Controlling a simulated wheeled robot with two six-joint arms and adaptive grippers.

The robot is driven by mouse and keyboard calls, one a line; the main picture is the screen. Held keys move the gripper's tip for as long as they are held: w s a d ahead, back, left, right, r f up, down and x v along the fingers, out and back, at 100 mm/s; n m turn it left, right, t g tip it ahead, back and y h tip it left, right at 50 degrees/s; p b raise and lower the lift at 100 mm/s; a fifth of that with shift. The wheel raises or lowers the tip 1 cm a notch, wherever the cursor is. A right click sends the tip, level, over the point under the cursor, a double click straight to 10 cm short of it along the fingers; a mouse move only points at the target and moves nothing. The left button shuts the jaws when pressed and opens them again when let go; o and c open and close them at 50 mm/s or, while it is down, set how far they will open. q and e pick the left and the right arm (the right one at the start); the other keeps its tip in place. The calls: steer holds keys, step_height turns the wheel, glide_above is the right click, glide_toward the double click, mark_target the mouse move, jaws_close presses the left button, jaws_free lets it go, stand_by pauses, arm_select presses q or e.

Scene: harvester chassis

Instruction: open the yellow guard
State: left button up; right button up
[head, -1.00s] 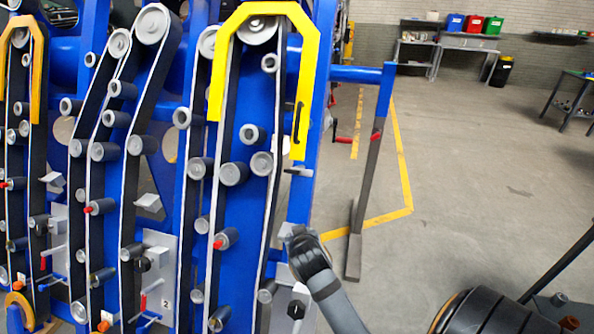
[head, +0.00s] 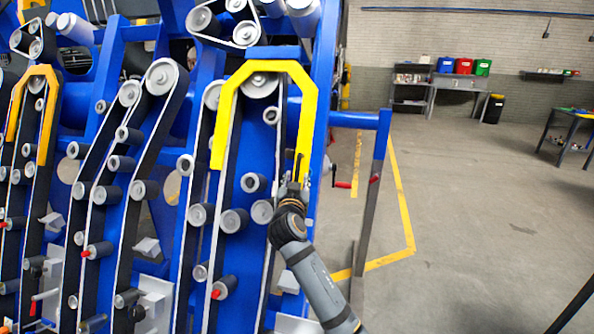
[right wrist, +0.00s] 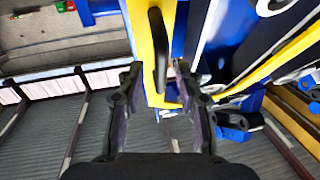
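The yellow guard (head: 306,100) is an upside-down U over the rightmost belt run on the blue chassis. It looks closed against the belts. Its right leg carries a slim black handle, largely hidden by my gripper in the head view. In the right wrist view the black handle (right wrist: 158,50) stands out from the yellow guard (right wrist: 139,35). My right gripper (head: 293,187) is at the lower end of that leg. In the right wrist view my right gripper (right wrist: 156,72) is open, with the handle's lower end lying between its fingertips in the picture; contact cannot be told. My left gripper is not in view.
The blue chassis frame (head: 320,90) stands right beside the guard. A blue bar (head: 355,119) with a post juts right, with a red-handled lever (head: 342,185) below. Another, orange-yellow guard (head: 48,85) is at far left. Open floor (head: 470,210) lies to the right.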

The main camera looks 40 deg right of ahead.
steer(key=shift+x, duration=1.2)
steer(key=shift+c, duration=0.3)
jaws_close()
